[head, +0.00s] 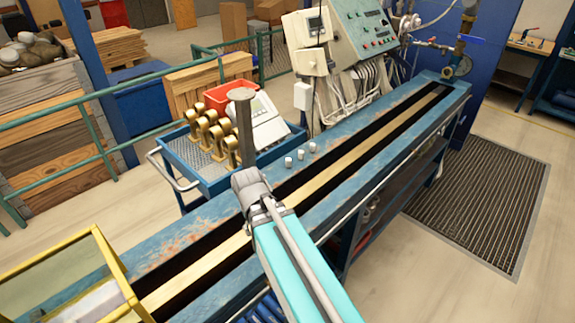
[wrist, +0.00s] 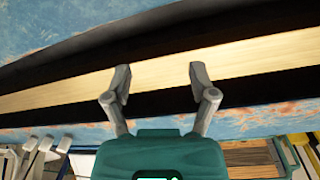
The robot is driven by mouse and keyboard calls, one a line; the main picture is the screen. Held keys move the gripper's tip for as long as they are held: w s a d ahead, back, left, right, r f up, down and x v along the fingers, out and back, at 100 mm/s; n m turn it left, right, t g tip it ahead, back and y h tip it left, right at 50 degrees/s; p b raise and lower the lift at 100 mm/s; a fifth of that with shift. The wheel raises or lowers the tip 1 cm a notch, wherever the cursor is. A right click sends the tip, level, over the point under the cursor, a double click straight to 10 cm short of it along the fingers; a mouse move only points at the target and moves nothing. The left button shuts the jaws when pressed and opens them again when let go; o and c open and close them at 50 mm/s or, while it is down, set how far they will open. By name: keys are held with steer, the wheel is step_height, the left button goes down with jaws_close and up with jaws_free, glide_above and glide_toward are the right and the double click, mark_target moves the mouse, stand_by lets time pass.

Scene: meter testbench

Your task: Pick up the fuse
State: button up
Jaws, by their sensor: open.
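Three small pale cylinders stand in a row on the blue bench (head: 405,150), along its far edge: a left one (head: 288,162), a middle one (head: 300,155) and a right one (head: 313,147). They are too small to tell whether one is the fuse, and no other thing is clearly a fuse. In the wrist view my gripper (wrist: 158,78) is open, its two grey fingers spread with nothing between them. It is over the bench's dark channel and its pale yellow strip (wrist: 60,92). No cylinder shows clearly in the wrist view.
A blue cart (head: 185,157) with several brass fittings (head: 213,130) and a red bin (head: 225,95) stands behind the bench. A yellow-framed box (head: 110,262) is at the bench's left end. A control panel (head: 360,35) and meter boxes (head: 305,28) stand at the back.

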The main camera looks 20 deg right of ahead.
steer(key=w+d+n+h+b, duration=0.4)
steer(key=w+d+n+h, duration=0.25)
steer(key=w+n, duration=0.35)
steer(key=n+t+h+b, duration=0.2)
steer(key=n+h+b, duration=0.1)
steer(key=n+h, duration=0.4)
glide_toward(288, 163)
steer(key=a, duration=0.1)
steer(key=a+n+y, duration=0.1)
steer(key=shift+s+a+r+y, duration=0.2)
steer(key=shift+a+r+y, duration=0.05)
steer(key=shift+a+r, duration=0.05)
steer(key=shift+w+r+n+t, duration=0.3)
steer(key=shift+n, duration=0.3)
steer(key=shift+d, duration=0.1)
steer(key=shift+b+x, duration=1.7)
steer(key=shift+x, duration=2.55)
steer(key=shift+d+r, duration=0.15)
steer(key=shift+b+x, duration=1.05)
steer(key=shift+x, duration=1.45)
steer(key=shift+s, duration=0.15)
